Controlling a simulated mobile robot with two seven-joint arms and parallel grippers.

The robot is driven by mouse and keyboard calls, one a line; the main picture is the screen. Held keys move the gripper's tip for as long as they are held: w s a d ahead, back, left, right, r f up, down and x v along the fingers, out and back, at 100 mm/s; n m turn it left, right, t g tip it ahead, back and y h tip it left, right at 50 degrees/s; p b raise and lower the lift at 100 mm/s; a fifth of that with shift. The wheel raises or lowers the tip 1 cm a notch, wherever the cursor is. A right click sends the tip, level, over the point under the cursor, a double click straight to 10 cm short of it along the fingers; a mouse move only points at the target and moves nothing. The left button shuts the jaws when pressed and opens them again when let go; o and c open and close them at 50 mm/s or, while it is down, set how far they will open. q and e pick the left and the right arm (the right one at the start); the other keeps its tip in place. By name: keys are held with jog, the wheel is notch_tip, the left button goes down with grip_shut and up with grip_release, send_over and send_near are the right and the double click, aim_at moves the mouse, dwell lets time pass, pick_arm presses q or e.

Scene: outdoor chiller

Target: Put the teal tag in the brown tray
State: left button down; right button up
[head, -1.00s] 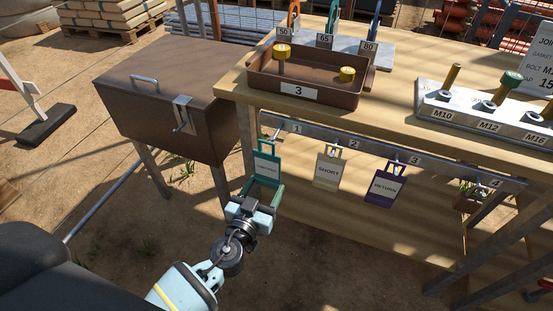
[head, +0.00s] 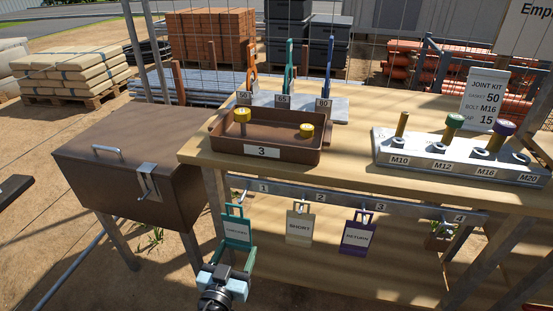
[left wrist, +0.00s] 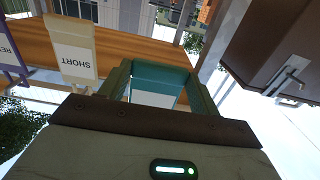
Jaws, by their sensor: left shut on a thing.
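The teal tag (head: 237,231) has a white label and a looped handle. It is upright below the left end of the rail, near hook 1; I cannot tell whether its loop is still on the hook. My left gripper (head: 236,254) is shut on its lower part. In the left wrist view the teal tag (left wrist: 160,78) sits between the two fingers of my left gripper (left wrist: 158,88). The brown tray (head: 301,156), marked 3, is on the bench top above and holds two yellow-capped pieces. My right gripper is not in view.
A metal rail (head: 340,203) along the bench front carries a cream SHORT tag (head: 299,228) and a purple RETURN tag (head: 357,237). A brown lidded box (head: 130,160) stands left. A bolt rack (head: 455,160) is right of the tray; upright tools stand behind it.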

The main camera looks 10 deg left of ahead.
pick_arm(q)
jog(key=s+a+r+p, duration=0.1)
jog(key=s+r+p, duration=0.6)
jog(key=r, duration=0.7)
jog(key=s+a+r+p, duration=0.1)
jog(key=s+r+p, duration=0.6)
jog(key=s+r, duration=0.4)
notch_tip(320, 180, up, 4)
jog(key=shift+a+f+y+p, duration=0.2)
jog(key=shift+a+y+p, duration=0.1)
jog(key=shift+a, duration=0.05)
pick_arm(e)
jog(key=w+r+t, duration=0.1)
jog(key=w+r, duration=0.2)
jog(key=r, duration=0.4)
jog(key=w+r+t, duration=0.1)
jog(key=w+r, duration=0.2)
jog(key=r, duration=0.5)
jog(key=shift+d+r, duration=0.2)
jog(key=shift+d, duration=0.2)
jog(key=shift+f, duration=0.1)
